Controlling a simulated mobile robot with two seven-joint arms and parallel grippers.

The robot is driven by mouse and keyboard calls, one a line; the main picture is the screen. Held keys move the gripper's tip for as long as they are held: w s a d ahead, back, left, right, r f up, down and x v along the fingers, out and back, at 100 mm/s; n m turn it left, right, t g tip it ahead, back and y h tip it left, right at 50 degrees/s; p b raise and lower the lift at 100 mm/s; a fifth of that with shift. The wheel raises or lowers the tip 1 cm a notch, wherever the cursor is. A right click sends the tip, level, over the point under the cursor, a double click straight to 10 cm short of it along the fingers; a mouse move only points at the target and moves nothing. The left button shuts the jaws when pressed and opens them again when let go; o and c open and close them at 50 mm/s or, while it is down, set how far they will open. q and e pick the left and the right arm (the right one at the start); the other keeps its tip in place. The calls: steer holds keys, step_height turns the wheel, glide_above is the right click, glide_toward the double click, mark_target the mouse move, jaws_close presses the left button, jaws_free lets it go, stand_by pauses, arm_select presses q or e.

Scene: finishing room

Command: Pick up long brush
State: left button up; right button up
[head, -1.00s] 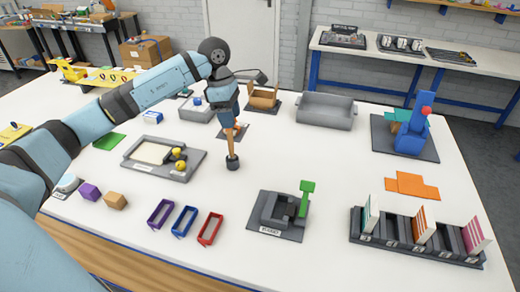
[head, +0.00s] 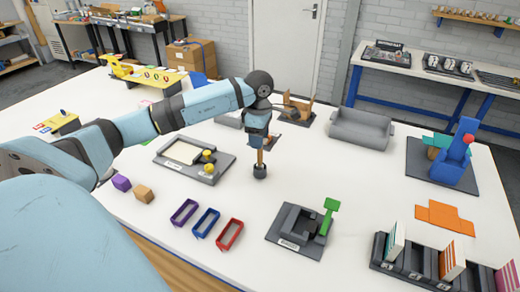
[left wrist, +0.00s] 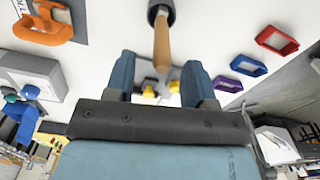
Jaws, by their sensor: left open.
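The long brush stands upright with its wooden handle (head: 260,157) above a dark round cup-like base (head: 260,172) on the white table. My left gripper (head: 259,142) points down over it, at the handle's upper part. In the left wrist view, the handle (left wrist: 161,45) runs from the dark base (left wrist: 160,12) toward the gap between the two spread blue fingers of my left gripper (left wrist: 159,80). The jaws are open and not closed on the handle. The handle's top end is partly hidden in the head view. My right gripper is out of view.
A grey tray with yellow knobs (head: 170,168) lies left of the brush. Purple, blue (head: 206,222) and red frames lie in front. A grey fixture with a green lever (head: 329,214) is at front right. A grey bin (head: 361,131) stands behind.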

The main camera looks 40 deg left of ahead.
mark_target(260, 165)
arm_select(q)
step_height(260, 165, down, 4)
steer(key=shift+d, duration=0.15)
jaws_close()
steer(key=shift+r, duration=0.1)
step_height(260, 165, up, 20)
steer(key=shift+b, duration=0.45)
